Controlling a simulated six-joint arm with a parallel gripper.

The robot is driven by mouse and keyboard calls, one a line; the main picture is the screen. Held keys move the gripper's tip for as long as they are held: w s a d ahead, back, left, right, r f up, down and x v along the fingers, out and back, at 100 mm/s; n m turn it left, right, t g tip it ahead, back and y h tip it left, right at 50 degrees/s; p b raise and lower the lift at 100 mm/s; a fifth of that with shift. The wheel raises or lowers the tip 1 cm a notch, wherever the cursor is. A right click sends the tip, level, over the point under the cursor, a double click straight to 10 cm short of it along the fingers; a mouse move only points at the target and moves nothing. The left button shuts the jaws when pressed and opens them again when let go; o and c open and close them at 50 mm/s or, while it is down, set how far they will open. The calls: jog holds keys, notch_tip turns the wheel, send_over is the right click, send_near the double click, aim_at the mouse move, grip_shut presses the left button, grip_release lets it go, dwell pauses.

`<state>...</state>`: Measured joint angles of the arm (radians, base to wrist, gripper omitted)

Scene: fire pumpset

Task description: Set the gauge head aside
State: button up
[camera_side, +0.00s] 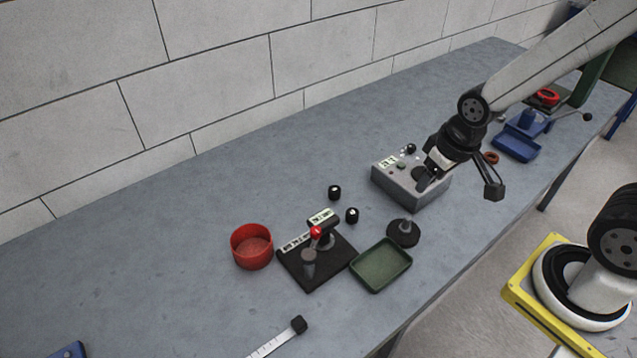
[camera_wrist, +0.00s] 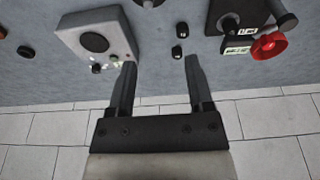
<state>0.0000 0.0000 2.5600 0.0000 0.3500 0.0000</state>
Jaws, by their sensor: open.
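No part is plainly marked as the gauge head. My gripper (camera_side: 424,181) is over this box in the side view. In the wrist view its fingers are apart, with only bare table visible between them (camera_wrist: 158,72).
Two small black cylinders (camera_side: 335,192) (camera_side: 352,215) stand between plate and box. A red bowl (camera_side: 251,232), a green tray (camera_side: 370,281) and a black disc with a post (camera_side: 403,235) are nearby. A blue stand (camera_side: 522,139) is at the back right. The left table is mostly clear.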

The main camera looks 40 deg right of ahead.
jog(key=m+g, duration=0.3)
jog(key=m, duration=0.2)
send_over(315, 229)
jog(key=shift+f, duration=0.9)
jog(key=shift+f, duration=3.85)
jog(key=shift+n, duration=0.3)
grip_shut()
